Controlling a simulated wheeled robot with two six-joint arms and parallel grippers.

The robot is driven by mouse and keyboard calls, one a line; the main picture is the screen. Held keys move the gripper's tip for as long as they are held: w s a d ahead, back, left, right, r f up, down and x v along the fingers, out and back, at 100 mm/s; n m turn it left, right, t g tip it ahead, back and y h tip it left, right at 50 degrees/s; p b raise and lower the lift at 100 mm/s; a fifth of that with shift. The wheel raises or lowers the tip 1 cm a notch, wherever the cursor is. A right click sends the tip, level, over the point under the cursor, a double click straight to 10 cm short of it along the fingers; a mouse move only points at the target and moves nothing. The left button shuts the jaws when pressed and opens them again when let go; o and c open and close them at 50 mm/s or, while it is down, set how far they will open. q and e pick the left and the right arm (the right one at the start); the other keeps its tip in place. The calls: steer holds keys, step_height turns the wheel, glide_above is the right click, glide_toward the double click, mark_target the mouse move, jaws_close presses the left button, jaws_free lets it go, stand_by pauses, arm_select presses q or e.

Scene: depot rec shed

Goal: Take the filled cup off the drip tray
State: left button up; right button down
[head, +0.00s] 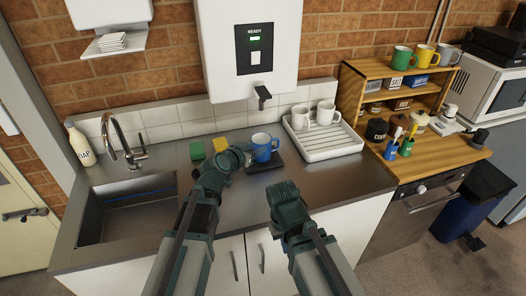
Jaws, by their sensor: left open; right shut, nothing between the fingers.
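The blue cup (266,152) stands upright on the black drip tray (284,163), below the spout (262,92) of the white wall dispenser. My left gripper (249,151) is open at the cup's left side, its fingers close to the cup. Whether it touches the cup I cannot tell. The gripper hides the cup's left edge and part of the tray. What is in the cup is too small to make out. My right gripper (284,189) is shut and empty above the counter, in front of the tray.
A white drying rack (335,152) with two white mugs stands right of the cup. The sink (125,205) is at left. The counter front right is clear.

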arm_select(q)
steer(key=b, duration=0.2)
glide_toward(271, 140)
steer(key=w, duration=0.2)
steer(key=shift+w+d+f, duration=0.3)
steer(key=shift+d+f, duration=0.25)
steer(key=shift+d, duration=0.1)
steer(key=b+x, duration=0.2)
steer(key=x, duration=0.3)
steer(key=shift+f, duration=0.25)
steer(key=shift+a+r, duration=0.1)
jaws_close()
stand_by(0.4)
